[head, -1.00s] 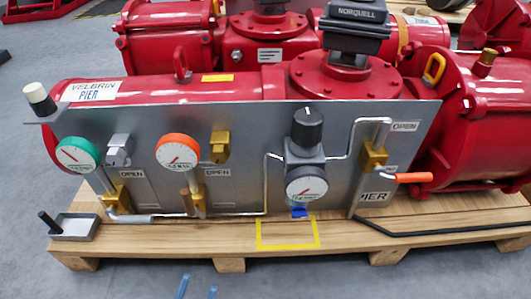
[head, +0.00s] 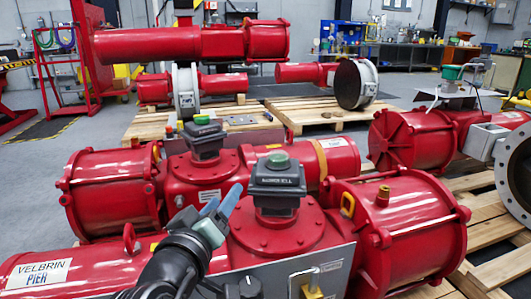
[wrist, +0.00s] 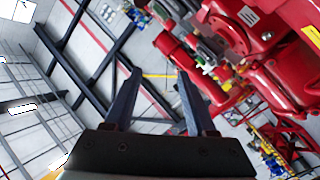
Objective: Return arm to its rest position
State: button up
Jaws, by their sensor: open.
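My gripper (head: 222,200) is raised in front of the nearest red valve actuator (head: 275,240) in the head view, its blue fingertips pointing up and to the right. My dark arm covers part of the actuator's red cylinder and panel. In the wrist view my gripper (wrist: 158,76) shows two dark fingers spread apart with nothing between them. That view is tilted, with the ceiling at left and red actuators (wrist: 255,35) at upper right.
A second red actuator (head: 110,190) lies just behind the nearest one. Another actuator (head: 410,135) stands at right beside a large grey flange (head: 515,170). Wooden pallets (head: 330,115) and workbenches (head: 380,60) are farther back, with open grey floor between.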

jog(key=s+d+r+m+t+y+p, duration=0.1)
jog(key=s+d+r+m+t+p, duration=0.15)
jog(key=r, duration=0.75)
jog(key=s+d+r+m+t+y+p, duration=0.1)
jog(key=s+d+r+t, duration=0.15)
jog(key=r, duration=0.85)
jog(key=s+d+r+m+t+y+p, duration=0.1)
jog(key=s+r+t+p, duration=0.2)
jog(key=s+r, duration=0.6)
jog(key=s+d+r+m+t+p, duration=0.1)
jog(key=s+d+r+t+p, duration=0.15)
jog(key=s+r, duration=0.55)
notch_tip(320, 180, up, 38)
jog(key=w+a+p, duration=0.1)
jog(key=w+p, duration=0.1)
jog(key=p, duration=3.3)
jog(key=shift+w+f+p, duration=0.25)
jog(key=shift+w+p, duration=0.05)
jog(key=shift+w, duration=0.1)
